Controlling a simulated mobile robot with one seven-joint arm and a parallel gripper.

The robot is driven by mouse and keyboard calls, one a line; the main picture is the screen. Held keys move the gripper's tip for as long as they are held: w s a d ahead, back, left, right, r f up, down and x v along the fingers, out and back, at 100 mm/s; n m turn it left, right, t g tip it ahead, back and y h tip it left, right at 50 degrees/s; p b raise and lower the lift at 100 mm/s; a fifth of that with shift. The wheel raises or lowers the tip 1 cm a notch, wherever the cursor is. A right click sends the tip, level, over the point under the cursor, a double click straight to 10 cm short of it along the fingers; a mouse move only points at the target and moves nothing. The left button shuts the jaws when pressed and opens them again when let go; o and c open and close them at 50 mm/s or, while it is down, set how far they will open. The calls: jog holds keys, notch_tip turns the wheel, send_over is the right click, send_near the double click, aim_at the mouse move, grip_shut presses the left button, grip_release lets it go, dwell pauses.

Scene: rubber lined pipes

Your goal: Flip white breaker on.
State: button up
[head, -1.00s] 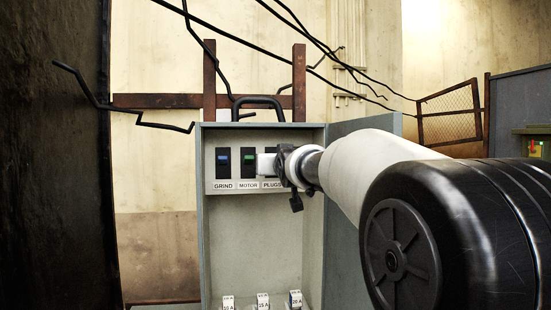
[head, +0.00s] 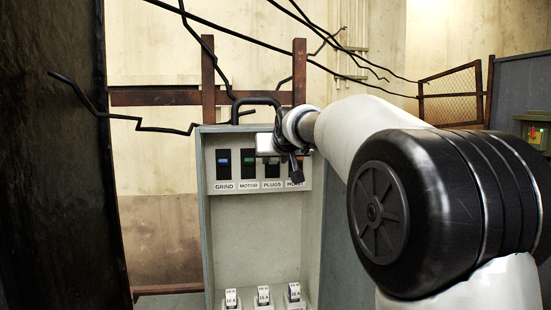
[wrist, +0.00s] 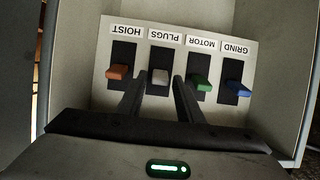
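The white breaker (wrist: 160,77), labelled PLUGS, is in the wrist view, which shows the panel upside down. The orange HOIST breaker (wrist: 118,72) is to its left, the green MOTOR breaker (wrist: 200,84) and the blue GRIND breaker (wrist: 238,90) to its right. My gripper (wrist: 159,86) is open, its two dark fingers apart on either side of the white breaker, with gaps showing and no clear contact. In the head view my gripper (head: 272,146) is in front of the upper PLUGS slot and hides the white lever.
The grey breaker box (head: 203,235) has an open door on its right. Several small fuse-like blocks (head: 263,295) stand at its bottom. A black handle (head: 257,101) and bent cables rise above the box, close to my gripper. A dark panel (head: 55,160) stands at left.

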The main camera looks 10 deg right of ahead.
jog(key=shift+o, duration=0.3)
jog(key=b+v, duration=0.3)
jog(key=v, duration=1.4)
jog(key=shift+s, duration=0.25)
jog(key=shift+r, duration=0.15)
